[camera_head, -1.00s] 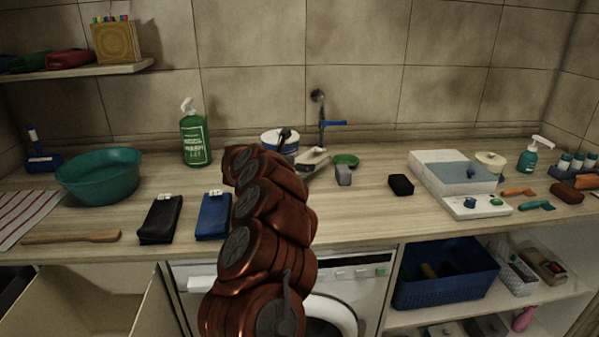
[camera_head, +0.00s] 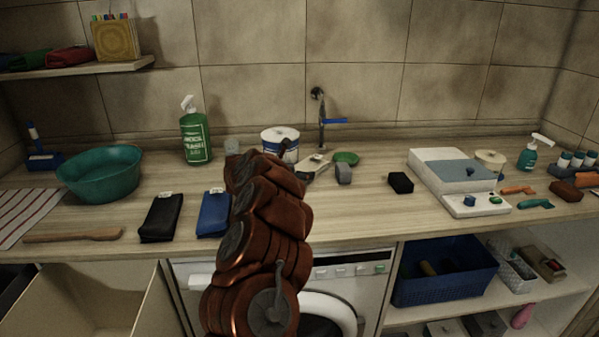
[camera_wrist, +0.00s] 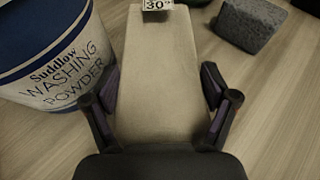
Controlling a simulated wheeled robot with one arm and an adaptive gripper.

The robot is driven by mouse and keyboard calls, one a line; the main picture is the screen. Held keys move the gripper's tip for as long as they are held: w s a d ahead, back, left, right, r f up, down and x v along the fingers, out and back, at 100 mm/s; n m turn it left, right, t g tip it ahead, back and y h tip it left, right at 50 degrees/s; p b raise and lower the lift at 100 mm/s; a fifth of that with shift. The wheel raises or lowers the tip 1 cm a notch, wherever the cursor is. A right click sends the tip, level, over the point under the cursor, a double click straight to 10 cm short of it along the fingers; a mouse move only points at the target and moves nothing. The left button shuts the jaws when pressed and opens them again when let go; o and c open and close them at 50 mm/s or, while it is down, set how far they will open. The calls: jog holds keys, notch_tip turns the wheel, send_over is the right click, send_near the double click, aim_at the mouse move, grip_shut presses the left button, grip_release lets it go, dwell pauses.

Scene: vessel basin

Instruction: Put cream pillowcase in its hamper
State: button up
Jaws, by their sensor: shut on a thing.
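The cream pillowcase (camera_wrist: 158,75) is a flat folded piece with a white "30°" tag at its far end, in the wrist view. My gripper (camera_wrist: 160,90) has one dark finger on each side and is shut on it. In the head view the pillowcase (camera_head: 317,162) is small and partly hidden by my gripper (camera_head: 304,176), at the counter in front of the tap. I cannot tell whether it touches the counter. An open cream-sided bin (camera_head: 85,300) stands below the counter at lower left; no label shows whether it is the pillowcase's hamper.
A washing powder tub (camera_wrist: 45,50) stands close left of the pillowcase, and a grey block (camera_wrist: 250,25) to its right. Black (camera_head: 160,217) and blue (camera_head: 214,215) folded pieces lie at the front left. A teal basin (camera_head: 100,175) stands left. Counter front right of centre is clear.

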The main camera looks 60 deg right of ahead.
jog(key=o, duration=1.2)
jog(key=shift+c, duration=0.2)
jog(key=shift+r+p, duration=0.2)
jog(key=shift+p, duration=0.1)
jog(key=shift+a, duration=0.15)
jog(key=shift+b+v, duration=1.4)
jog(key=shift+v, duration=4.45)
